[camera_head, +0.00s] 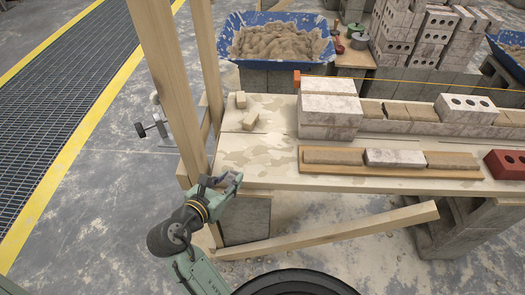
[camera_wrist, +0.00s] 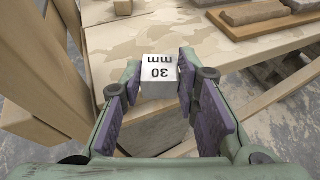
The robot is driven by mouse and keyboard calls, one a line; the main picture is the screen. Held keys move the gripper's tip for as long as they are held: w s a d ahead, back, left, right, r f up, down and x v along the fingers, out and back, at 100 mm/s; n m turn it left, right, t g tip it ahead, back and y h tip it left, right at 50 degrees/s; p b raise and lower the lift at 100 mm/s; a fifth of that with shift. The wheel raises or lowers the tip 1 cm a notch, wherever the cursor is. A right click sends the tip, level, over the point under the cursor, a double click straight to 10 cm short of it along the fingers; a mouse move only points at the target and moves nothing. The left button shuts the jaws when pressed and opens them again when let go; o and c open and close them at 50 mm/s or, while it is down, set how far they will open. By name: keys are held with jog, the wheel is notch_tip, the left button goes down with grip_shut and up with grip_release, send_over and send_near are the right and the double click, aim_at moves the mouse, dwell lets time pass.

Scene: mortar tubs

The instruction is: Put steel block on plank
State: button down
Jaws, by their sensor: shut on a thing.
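In the wrist view, my gripper (camera_wrist: 158,85) is shut on a small grey-white steel block (camera_wrist: 160,72) marked "30 mm", which reads upside down. The block sits between the two fingertips, in front of the plywood bench top. In the head view, my gripper (camera_head: 226,182) is at the bench's front left corner, and the block cannot be made out clearly. A long narrow brown plank (camera_head: 390,171) lies along the front of the bench, right of my gripper. It bears two tan pieces with a pale brick between them. Part of it shows in the wrist view (camera_wrist: 233,31).
Two small tan blocks (camera_head: 250,121) lie on the bench (camera_head: 270,165), whose left part is otherwise clear. Upright timber posts (camera_head: 170,85) stand left of my gripper. A slanting brace (camera_head: 340,231) runs below the bench. A brick course (camera_head: 330,115) stands behind the plank; a red brick (camera_head: 506,164) lies right.

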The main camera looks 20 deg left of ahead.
jog(key=p, duration=0.3)
send_over(258, 163)
jog(key=shift+s+f, duration=0.1)
jog(key=shift+f, duration=2.35)
jog(key=shift+f, duration=0.1)
jog(key=c, duration=1.2)
grip_release()
jog(key=shift+c, duration=0.2)
